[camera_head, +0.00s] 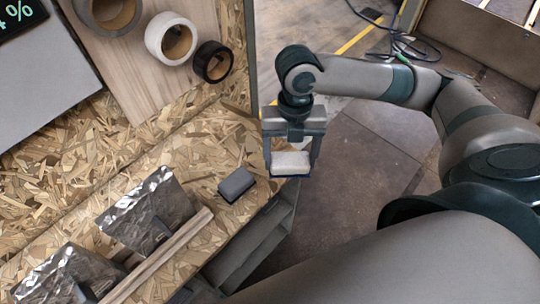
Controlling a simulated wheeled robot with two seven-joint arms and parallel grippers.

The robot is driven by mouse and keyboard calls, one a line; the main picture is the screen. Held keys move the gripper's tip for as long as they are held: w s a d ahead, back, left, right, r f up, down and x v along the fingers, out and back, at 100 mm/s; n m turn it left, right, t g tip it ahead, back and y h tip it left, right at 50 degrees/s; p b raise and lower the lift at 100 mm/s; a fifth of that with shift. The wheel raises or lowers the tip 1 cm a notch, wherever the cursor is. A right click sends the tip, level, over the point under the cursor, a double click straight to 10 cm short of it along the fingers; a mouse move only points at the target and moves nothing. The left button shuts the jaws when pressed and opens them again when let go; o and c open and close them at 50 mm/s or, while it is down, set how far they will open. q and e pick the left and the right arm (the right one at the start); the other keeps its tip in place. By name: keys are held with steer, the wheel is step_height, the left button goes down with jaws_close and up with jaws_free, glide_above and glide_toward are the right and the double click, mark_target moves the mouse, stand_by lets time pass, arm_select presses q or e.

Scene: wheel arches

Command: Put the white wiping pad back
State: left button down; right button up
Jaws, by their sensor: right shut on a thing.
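My right gripper (290,157) points down at the right edge of the chipboard worktop. It is shut on the white wiping pad (290,164), a pale block with a dark lower edge. The pad appears at or just past the worktop's edge; its exact height is hard to tell. A dark grey block-shaped pad (236,184) lies on the worktop to the left of the gripper, apart from it. My left gripper is not in view.
Silvery wrapped packets (148,212) stand by a wooden strip (160,255) at the lower left. Tape rolls (171,39) sit on a plywood board at the top. A grey panel with a display lies top left. The worktop's middle is clear.

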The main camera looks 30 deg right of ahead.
steer(key=shift+s+d+r, duration=0.1)
steer(key=shift+s, duration=0.1)
steer(key=w+f+p, duration=0.1)
steer(key=w+f, duration=0.1)
steer(key=w, duration=0.2)
steer(key=w+f+p, duration=0.1)
steer(key=w+f, duration=0.1)
steer(key=w, duration=0.2)
steer(key=w+f+p, duration=0.1)
steer(key=w+f, duration=0.2)
steer(key=shift+w+d, duration=0.2)
steer(key=shift+w, duration=0.2)
steer(key=shift+s+f+p, duration=0.1)
steer(key=shift+f+p, duration=0.6)
steer(key=shift+f, duration=1.35)
